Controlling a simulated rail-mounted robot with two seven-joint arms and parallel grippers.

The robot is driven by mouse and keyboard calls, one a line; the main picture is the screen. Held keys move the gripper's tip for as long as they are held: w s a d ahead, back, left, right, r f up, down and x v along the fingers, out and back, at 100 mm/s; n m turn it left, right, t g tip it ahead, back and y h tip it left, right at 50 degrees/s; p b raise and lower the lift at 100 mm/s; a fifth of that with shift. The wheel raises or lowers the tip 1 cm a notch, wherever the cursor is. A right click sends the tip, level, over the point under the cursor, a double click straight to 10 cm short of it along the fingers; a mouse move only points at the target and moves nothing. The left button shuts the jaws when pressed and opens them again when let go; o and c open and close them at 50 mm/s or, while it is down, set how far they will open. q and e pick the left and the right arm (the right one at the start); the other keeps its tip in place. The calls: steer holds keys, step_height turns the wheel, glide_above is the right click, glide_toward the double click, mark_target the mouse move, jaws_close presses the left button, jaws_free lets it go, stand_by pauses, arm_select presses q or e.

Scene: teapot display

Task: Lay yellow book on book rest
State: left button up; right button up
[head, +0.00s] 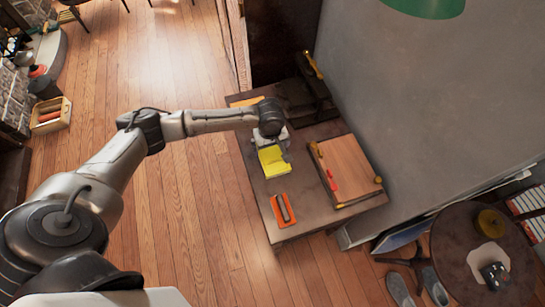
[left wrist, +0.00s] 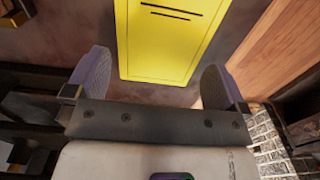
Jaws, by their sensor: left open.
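The yellow book (head: 273,161) lies on the dark table, toward its left side. My left gripper (head: 272,142) is at the book's far end and covers part of it. In the left wrist view the book (left wrist: 165,35) shows ahead of my open left gripper (left wrist: 155,78), its near edge reaching between the two fingers. I see no finger closed on it; the exact height gap is unclear. A slanted-looking wooden board with brass-coloured corners and a red strip (head: 347,168), likely the book rest, is on the table to the book's right. My right gripper is not in view.
An orange item with a grey bar (head: 283,208) lies near the table's front edge. A dark stand with brass-coloured parts (head: 308,92) is at the back right. A grey wall (head: 410,90) rises beyond the table (head: 305,228). A round table (head: 460,250) stands at right.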

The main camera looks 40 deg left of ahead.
mark_target(271, 150)
arm_select(q)
step_height(271, 150, down, 3)
steer(key=shift+s+f+b, duration=0.1)
steer(key=shift+b, duration=0.3)
steer(key=shift+c, duration=0.4)
steer(key=c, duration=0.6)
steer(key=shift+c, duration=0.2)
